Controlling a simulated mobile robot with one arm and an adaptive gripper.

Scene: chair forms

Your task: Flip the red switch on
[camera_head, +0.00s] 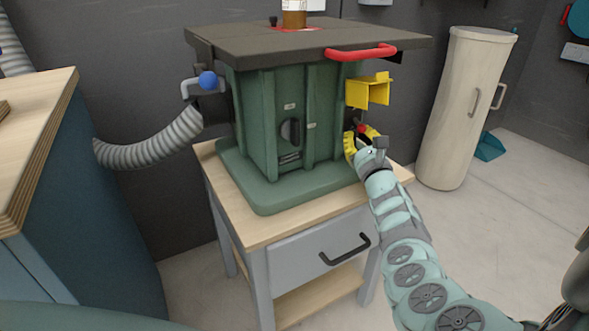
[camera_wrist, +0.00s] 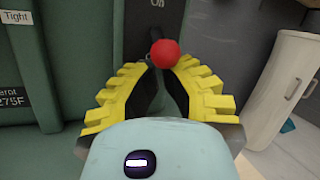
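The red switch knob (camera_wrist: 165,53) is a round ball on a dark plate (camera_wrist: 150,22) with partly legible lettering. It also shows as a small red spot in the head view (camera_head: 361,128), on the right side of the green machine (camera_head: 262,120). My gripper (camera_wrist: 162,75) has yellow ribbed fingers, parted on either side of a gap. The knob sits at the far end of this gap, close to the fingertips. I cannot tell whether they touch it. In the head view my gripper (camera_head: 359,140) is beside the machine, below the yellow bracket (camera_head: 368,91).
The machine stands on a wooden-topped cabinet (camera_head: 300,222) with a drawer. A red handle (camera_head: 360,53) juts from the dark machine top (camera_head: 270,40). A grey hose (camera_head: 150,149) runs left. A tall beige bin (camera_head: 462,105) stands right; the floor between is clear.

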